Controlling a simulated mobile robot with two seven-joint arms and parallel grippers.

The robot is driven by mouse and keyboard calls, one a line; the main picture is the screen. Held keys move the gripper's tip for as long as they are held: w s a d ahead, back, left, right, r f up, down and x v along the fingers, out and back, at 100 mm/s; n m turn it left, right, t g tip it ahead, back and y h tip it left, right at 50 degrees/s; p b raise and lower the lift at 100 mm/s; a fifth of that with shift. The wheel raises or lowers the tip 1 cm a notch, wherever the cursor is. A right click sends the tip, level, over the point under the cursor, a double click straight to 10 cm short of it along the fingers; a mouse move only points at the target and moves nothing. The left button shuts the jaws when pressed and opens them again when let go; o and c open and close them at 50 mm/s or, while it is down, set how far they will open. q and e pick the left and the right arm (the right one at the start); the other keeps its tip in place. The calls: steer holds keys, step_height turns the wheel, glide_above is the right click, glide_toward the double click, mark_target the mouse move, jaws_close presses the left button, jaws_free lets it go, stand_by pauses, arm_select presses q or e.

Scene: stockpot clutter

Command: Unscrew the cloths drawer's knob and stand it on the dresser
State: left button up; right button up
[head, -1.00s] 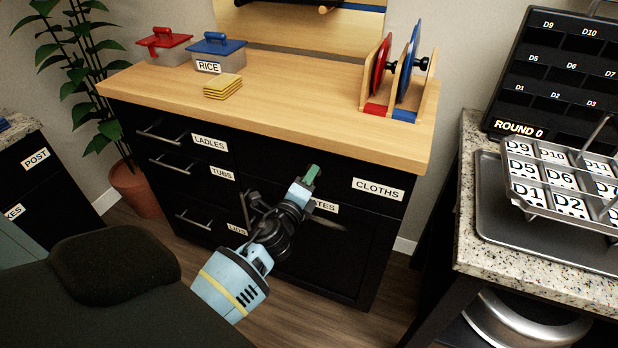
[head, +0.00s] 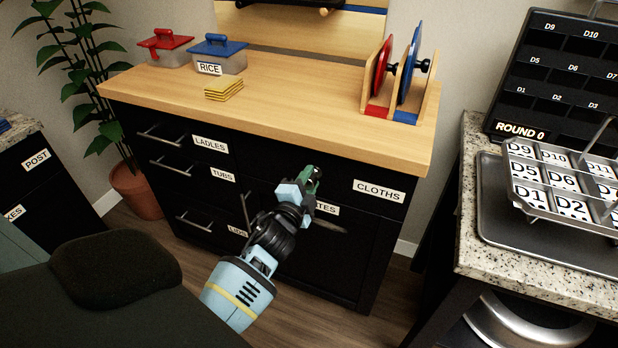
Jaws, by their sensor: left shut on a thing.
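The cloths drawer (head: 340,190) is the black drawer under the right half of the dresser top, with a white CLOTHS label. It looks shut. My left gripper (head: 308,180) is at the front of this drawer, left of the label. It is shut on a small green piece, which I take to be the drawer's knob (head: 309,171). The fingers hide much of it, and I cannot tell whether it still touches the drawer front. The dresser (head: 300,115) has a light wooden top. My right gripper is not in view.
On the dresser top stand a red-lidded box, a blue-lidded RICE box (head: 219,55), a stack of yellow cloths (head: 224,88) and a wooden rack (head: 398,85) with red and blue discs. The top's middle and front are clear. A granite counter (head: 475,200) stands right.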

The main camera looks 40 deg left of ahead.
arm_select(q)
steer(key=shift+n, duration=0.7)
steer(key=o, duration=1.3)
steer(key=shift+c, duration=0.2)
